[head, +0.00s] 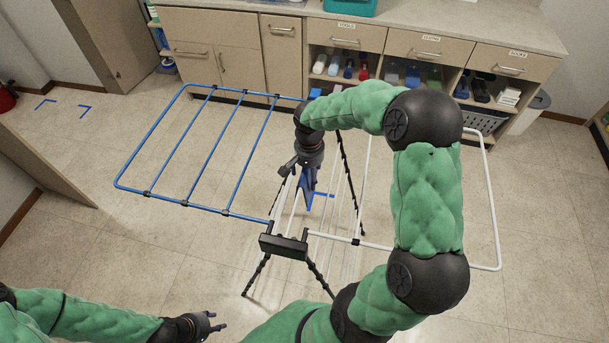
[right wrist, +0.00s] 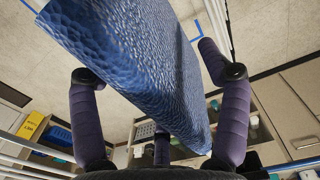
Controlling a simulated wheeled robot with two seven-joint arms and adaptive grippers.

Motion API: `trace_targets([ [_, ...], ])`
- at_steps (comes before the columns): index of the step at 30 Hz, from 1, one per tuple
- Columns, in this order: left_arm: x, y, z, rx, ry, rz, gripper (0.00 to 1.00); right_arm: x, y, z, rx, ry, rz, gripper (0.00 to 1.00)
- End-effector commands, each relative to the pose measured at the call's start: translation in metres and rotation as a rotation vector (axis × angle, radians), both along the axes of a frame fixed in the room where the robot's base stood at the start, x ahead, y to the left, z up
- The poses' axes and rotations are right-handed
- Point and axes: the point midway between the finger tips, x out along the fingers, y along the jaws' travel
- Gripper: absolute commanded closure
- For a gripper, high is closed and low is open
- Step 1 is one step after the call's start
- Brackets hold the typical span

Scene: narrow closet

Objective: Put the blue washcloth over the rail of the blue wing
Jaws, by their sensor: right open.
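The drying rack's blue wing (head: 197,143) spreads out to the left in the head view, with several bare blue rails. The blue washcloth (head: 307,188) shows as a narrow strip at the rack's middle, below my right gripper. In the right wrist view the textured blue washcloth (right wrist: 135,60) is large, between the spread fingers of my right gripper (right wrist: 158,80). The fingers stand apart and do not clamp it. Whether the cloth rests on a rail is hidden. My left gripper (head: 215,322) is empty at the bottom left, its fingers apart, away from the rack.
The rack's white wing (head: 492,205) extends right, partly behind my right arm. A dark centre bracket (head: 283,246) and black legs stand at the near end. A cabinet with drawers (head: 430,48) and shelves lines the back.

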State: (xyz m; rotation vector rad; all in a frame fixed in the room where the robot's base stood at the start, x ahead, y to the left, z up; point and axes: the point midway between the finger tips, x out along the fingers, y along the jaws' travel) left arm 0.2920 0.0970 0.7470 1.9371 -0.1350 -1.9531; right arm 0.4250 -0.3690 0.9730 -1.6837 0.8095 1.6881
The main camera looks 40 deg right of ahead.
Motion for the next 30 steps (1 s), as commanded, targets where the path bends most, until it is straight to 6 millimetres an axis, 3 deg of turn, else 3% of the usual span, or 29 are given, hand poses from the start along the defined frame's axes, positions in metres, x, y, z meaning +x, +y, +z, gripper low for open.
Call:
trace_targets([
  [3,0.000,0.000,0.000,0.000,0.000,0.000,0.60,0.000,0.000,0.001,0.000,0.000,0.000,0.26],
  [9,0.000,0.000,0.000,0.000,0.000,0.000,0.60,0.000,0.000,0.001,0.000,0.000,0.000,0.83],
  [10,0.000,0.000,0.000,0.000,0.000,0.000,0.60,0.000,0.000,0.001,0.000,0.000,0.000,0.85],
  [23,0.000,0.000,0.001,0.000,0.000,0.000,0.60,0.000,0.000,0.006,0.000,0.000,0.000,0.86],
  [30,0.000,0.000,0.010,0.000,0.000,0.000,0.60,0.001,-0.001,0.046,-0.002,-0.004,0.000,0.86],
])
